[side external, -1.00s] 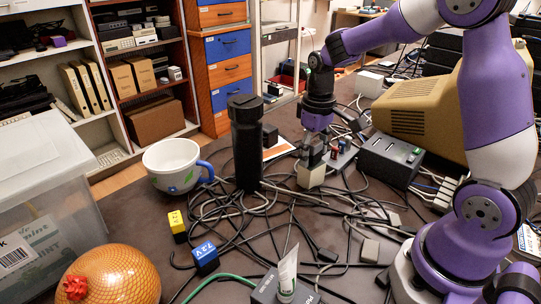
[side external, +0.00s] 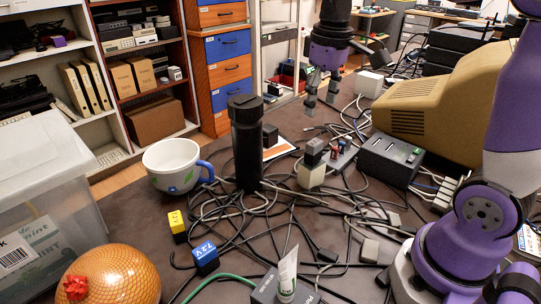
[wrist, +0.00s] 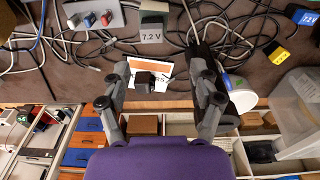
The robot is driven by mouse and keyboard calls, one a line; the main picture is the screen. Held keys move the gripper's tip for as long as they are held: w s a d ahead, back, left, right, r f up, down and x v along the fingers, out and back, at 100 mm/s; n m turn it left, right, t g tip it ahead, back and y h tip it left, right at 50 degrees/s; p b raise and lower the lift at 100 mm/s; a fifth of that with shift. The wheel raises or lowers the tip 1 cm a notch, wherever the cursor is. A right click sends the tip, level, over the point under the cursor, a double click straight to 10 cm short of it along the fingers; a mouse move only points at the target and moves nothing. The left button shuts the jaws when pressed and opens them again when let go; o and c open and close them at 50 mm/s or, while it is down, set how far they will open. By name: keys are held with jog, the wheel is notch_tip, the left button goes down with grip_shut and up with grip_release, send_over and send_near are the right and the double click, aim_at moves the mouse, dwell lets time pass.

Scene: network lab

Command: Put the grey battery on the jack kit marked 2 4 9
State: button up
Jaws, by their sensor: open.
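I cannot read 2 4 9 on anything. My gripper (side external: 321,98) is open and empty, raised beyond the battery towards the back of the table. In the wrist view, the fingers (wrist: 160,70) are wide apart.
A black cylinder (side external: 246,145) and a mug (side external: 172,165) stand left of the battery. A black cube (side external: 270,135) sits by a white-and-orange card. Yellow (side external: 177,226) and blue (side external: 205,259) batteries lie in front among tangled cables. A dark box (side external: 390,160) stands right.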

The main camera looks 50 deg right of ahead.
jog(key=s+a+f+t, duration=0.2)
jog(key=s+a+t, duration=0.2)
jog(key=s, duration=0.5)
jog(key=a, duration=0.2)
jog(key=shift+s+a+f+t, duration=0.2)
jog(key=shift+a+t, duration=0.1)
jog(key=shift+t, duration=0.1)
